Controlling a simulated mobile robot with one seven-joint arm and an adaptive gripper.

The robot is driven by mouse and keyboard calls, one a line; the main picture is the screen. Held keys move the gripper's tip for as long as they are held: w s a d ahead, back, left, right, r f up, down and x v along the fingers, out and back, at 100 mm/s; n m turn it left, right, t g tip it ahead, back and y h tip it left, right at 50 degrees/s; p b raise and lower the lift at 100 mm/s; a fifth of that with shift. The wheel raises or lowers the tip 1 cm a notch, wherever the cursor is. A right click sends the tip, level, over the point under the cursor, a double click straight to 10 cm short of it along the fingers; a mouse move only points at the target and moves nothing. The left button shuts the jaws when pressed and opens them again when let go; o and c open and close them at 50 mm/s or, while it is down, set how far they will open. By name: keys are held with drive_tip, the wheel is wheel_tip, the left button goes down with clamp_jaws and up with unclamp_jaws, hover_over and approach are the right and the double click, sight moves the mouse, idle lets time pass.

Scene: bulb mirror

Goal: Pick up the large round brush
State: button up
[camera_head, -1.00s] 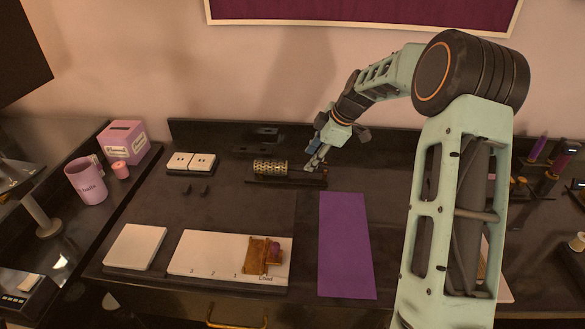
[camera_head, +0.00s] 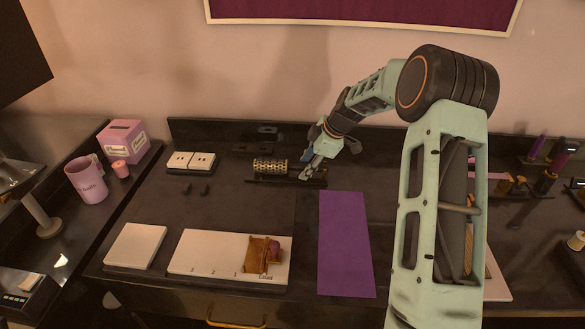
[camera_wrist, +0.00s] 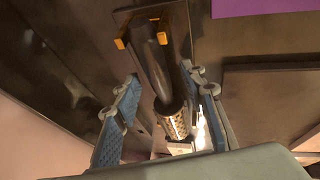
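The large round brush (camera_head: 270,166) has a gold perforated barrel and a dark handle. It lies on a dark holder (camera_head: 265,180) at the back of the counter, barrel to the left. My gripper (camera_head: 312,170) is down at the right part of the brush and hides much of its handle. In the wrist view, the handle (camera_wrist: 153,68) and barrel (camera_wrist: 174,124) run between the two blue-padded fingers of my gripper (camera_wrist: 165,88). The fingers are apart, one on each side of the brush, with visible gaps. I cannot tell whether they reach low enough to enclose it.
A white socket plate (camera_head: 191,161) is left of the brush. A purple mat (camera_head: 346,245) lies in front on the right, a white numbered board (camera_head: 205,262) in front on the left. A pink mug (camera_head: 87,181) and box (camera_head: 123,141) stand far left.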

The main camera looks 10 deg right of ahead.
drive_tip(key=shift+f+b, duration=0.2)
drive_tip(key=shift+b, duration=0.15)
idle(0.4)
clamp_jaws()
